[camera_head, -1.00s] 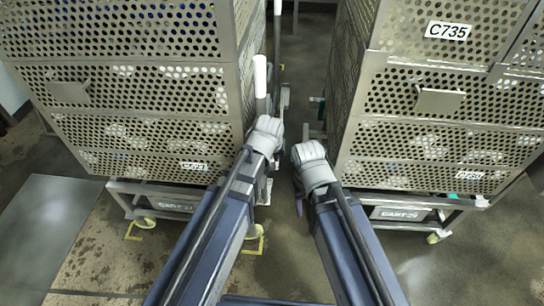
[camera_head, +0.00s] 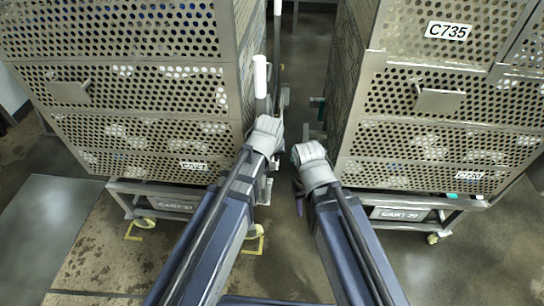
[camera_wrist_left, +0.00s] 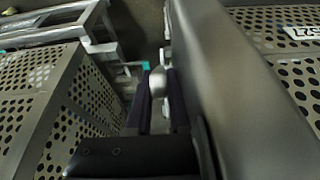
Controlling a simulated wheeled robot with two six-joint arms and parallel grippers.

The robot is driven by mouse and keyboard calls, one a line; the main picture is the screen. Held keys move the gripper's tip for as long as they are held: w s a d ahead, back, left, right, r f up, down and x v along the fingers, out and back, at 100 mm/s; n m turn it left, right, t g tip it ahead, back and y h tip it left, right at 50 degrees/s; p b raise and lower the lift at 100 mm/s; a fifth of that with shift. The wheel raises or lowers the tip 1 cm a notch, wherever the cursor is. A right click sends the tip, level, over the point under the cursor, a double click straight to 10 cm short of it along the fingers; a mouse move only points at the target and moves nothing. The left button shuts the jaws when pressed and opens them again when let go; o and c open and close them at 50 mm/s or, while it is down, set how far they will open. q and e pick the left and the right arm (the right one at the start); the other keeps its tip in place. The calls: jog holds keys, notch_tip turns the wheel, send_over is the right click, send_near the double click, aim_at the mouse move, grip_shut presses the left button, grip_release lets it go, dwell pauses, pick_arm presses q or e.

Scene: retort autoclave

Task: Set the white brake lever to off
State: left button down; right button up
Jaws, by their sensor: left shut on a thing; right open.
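My left gripper (camera_head: 268,127) is low in the gap between the two carts, beside the left cart's inner side; its fingertips are hidden in the head view. In the left wrist view its dark fingers (camera_wrist_left: 160,98) are shut around a pale rounded piece, which appears to be the white brake lever (camera_wrist_left: 157,82). Most of that lever is hidden by the fingers. A white upright handle (camera_head: 260,75) stands just above the left gripper in the head view. My right gripper (camera_head: 309,156) is open beside the right cart, its fingertips mostly hidden.
The perforated left cart (camera_head: 140,140) and right cart (camera_head: 430,140) stand close on either side, leaving a narrow gap. A second white handle (camera_head: 277,8) shows further back. Bare floor (camera_head: 310,50) shows between the carts. A grey floor plate (camera_head: 50,225) lies at left.

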pick_arm(q)
jog(key=shift+w+r+g+p, duration=0.3)
jog(key=shift+w+r+p, duration=0.15)
jog(key=shift+w+p, duration=0.2)
jog(key=shift+w+r+g+p, duration=0.15)
jog(key=shift+w+g+p, duration=0.15)
jog(key=shift+g+p, duration=0.15)
jog(key=shift+w+g, duration=0.2)
jog(key=shift+g, duration=0.35)
jog(key=shift+s, duration=0.1)
jog(key=c, duration=0.8)
grip_release()
